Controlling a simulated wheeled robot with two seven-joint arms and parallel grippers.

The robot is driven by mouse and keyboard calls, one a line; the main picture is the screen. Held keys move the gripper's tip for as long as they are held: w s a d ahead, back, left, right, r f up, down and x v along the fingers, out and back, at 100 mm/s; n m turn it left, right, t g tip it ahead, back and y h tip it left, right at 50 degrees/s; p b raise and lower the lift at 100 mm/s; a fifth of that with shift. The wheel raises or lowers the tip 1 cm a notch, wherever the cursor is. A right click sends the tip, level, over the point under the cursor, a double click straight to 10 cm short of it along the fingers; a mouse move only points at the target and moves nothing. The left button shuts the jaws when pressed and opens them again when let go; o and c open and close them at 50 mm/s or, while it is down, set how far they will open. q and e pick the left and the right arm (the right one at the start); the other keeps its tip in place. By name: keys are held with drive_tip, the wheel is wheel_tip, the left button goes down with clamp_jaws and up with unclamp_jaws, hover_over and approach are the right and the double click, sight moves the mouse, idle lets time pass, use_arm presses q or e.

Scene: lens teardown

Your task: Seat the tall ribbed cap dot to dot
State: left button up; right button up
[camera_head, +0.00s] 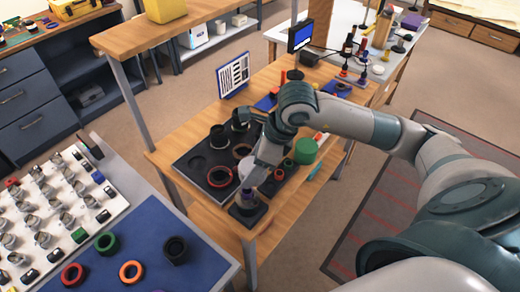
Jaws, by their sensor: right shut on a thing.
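My right gripper (249,189) reaches in from the right and points down at the near edge of the wooden bench. It is shut on a small dark part with a purplish tint (248,199), which its fingers mostly hide. The part is just over a square black block (247,213); I cannot tell whether they touch. Ribs and dots are too small to make out, so I cannot tell for sure whether this part is the tall ribbed cap. My left gripper is not in view.
A black tray (184,160) with round wells holds dark barrels (218,137) and a red ring (220,177). A green cylinder (306,151) stands right of my gripper. At front left, a blue mat (150,228) carries coloured rings and a black cup (175,250).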

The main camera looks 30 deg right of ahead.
sight(245, 190)
drive_tip(key=a, duration=0.1)
drive_tip(key=s+a+n, duration=0.1)
drive_tip(key=shift+a+r, duration=0.1)
drive_tip(key=shift+a, duration=0.2)
drive_tip(key=shift+d, duration=0.1)
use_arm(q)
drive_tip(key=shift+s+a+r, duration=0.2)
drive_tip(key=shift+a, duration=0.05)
use_arm(e)
drive_tip(key=shift+f, duration=0.2)
drive_tip(key=shift+f+b, duration=0.85)
drive_tip(key=shift+f, duration=1.1)
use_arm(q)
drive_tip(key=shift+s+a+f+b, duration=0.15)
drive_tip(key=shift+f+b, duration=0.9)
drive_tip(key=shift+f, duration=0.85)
use_arm(e)
drive_tip(key=shift+f, duration=0.9)
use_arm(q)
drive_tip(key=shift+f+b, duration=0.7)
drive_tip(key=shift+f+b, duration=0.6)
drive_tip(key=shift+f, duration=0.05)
use_arm(e)
drive_tip(key=shift+f, duration=0.35)
drive_tip(key=shift+d, duration=0.1)
